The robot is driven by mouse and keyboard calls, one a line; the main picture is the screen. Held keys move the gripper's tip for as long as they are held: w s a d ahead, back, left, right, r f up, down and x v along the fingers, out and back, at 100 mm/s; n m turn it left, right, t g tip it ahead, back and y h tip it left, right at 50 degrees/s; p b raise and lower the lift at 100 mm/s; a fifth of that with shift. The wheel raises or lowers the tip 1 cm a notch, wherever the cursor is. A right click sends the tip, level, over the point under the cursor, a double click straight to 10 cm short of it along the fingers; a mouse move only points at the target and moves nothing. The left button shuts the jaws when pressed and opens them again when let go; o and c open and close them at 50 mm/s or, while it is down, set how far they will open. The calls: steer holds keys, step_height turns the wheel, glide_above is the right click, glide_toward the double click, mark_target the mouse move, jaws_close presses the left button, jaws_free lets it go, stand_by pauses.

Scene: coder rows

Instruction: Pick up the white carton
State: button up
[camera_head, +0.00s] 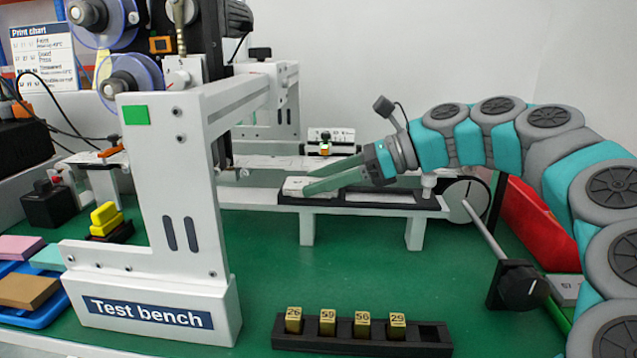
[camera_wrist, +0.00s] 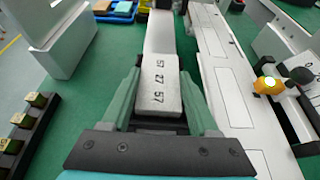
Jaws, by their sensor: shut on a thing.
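The white carton (camera_wrist: 160,88) is a small white box with the printed numbers 57, 27, 57 on its top. In the wrist view it sits between the two green fingers of my gripper (camera_wrist: 160,95), which are shut on it. In the head view the carton (camera_head: 296,186) shows at the fingertips of my gripper (camera_head: 315,184), at the left end of a black strip on the white conveyor. I cannot tell whether it rests on the strip or is just above it. Part of it is hidden by the fingers.
A white frame labelled Test bench (camera_head: 150,313) stands left of my gripper. A black rack (camera_head: 430,335) with several numbered brass blocks lies in front. A black knob on a rod (camera_head: 522,285) and a red bin (camera_head: 535,225) are to the right. Green table is clear below the conveyor.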

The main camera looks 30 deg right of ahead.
steer(key=shift+d+r, duration=0.1)
steer(key=shift+r, duration=1.5)
steer(key=s+a+r+b, duration=0.1)
steer(key=s+a, duration=0.8)
steer(key=s, duration=0.4)
steer(key=shift+a+r, duration=0.25)
steer(key=w+d, duration=0.3)
steer(key=w, duration=0.1)
steer(key=w+d+f, duration=0.1)
steer(key=w+d, duration=0.2)
steer(key=w, duration=0.1)
steer(key=w+d+p, duration=0.1)
steer(key=w+d, duration=0.2)
steer(key=w, duration=0.2)
steer(key=shift+w+d+f, duration=0.1)
steer(key=shift+d+f, duration=0.15)
step_height(320, 180, down, 2)
steer(key=shift+a, duration=0.15)
steer(key=shift+f+p, duration=0.35)
steer(key=shift+p, duration=0.2)
steer(key=shift+f, duration=0.15)
steer(key=shift+f, duration=0.15)
steer(key=o, duration=1.4)
